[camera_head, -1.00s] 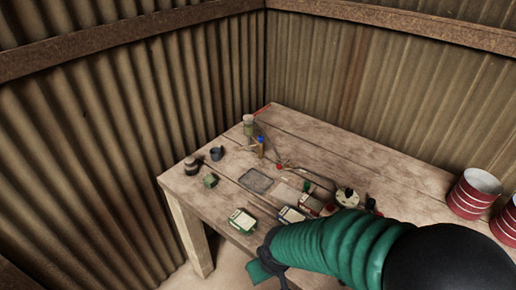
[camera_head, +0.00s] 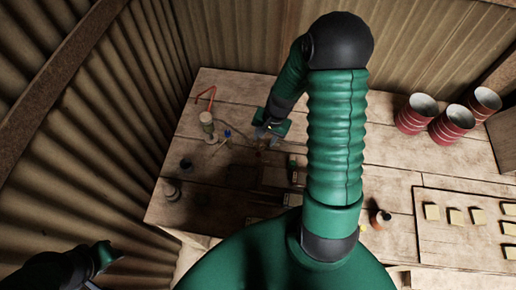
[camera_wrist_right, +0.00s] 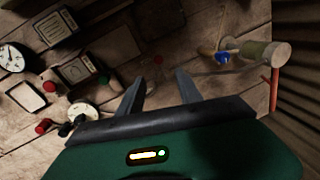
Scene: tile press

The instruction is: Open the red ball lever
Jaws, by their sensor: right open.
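Red cans (camera_head: 413,115) stand at the back right. A board (camera_head: 433,241) with several pale tiles lies at right. Corrugated walls close the left and back.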

